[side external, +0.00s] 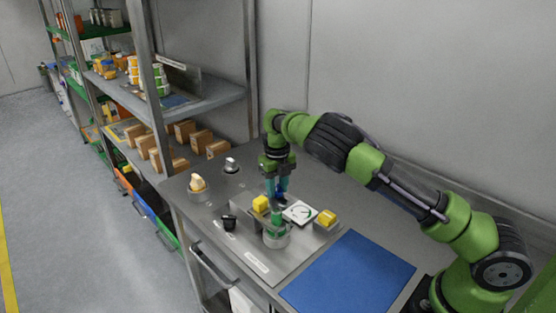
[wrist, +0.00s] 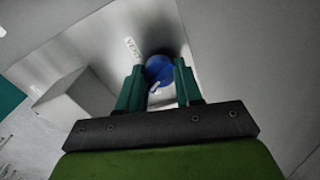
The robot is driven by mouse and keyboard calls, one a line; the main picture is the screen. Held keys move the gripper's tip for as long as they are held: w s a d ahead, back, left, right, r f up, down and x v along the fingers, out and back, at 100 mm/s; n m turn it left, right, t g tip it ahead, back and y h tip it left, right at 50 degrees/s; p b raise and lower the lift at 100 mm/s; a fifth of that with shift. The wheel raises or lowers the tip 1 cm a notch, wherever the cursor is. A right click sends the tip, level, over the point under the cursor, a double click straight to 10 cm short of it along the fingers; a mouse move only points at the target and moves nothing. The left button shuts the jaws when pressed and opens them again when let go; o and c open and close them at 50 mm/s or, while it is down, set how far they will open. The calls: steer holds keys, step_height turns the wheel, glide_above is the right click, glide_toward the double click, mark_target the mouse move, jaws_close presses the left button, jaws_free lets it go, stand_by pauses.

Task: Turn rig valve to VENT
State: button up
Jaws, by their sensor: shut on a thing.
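The rig valve shows in the wrist view as a round blue knob (wrist: 159,69) with a small white mark on its near edge. A white label (wrist: 132,48) beside it, up and left, appears to read VENT. My gripper (wrist: 160,79) has its two teal fingers on either side of the knob, shut on it. In the side external view my gripper (side external: 277,193) points down over the metal rig plate, and a bit of blue (side external: 280,192) shows between the fingers. The exact pointing direction of the knob cannot be told.
A white dial gauge (side external: 300,212), yellow-topped blocks (side external: 327,219), a green-banded cylinder (side external: 277,235) and a black knob (side external: 229,222) stand close around my gripper. A blue mat (side external: 350,272) lies clear at the front right. Shelves (side external: 200,98) stand at the left.

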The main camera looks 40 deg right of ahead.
mark_target(277, 189)
steer(key=m, duration=0.4)
steer(key=shift+m, duration=0.3)
steer(key=m, duration=0.3)
steer(key=shift+m, duration=0.3)
steer(key=m, duration=0.3)
steer(key=shift+m, duration=2.1)
steer(key=o, duration=1)
steer(key=shift+o, duration=0.2)
step_height(277, 189, up, 17)
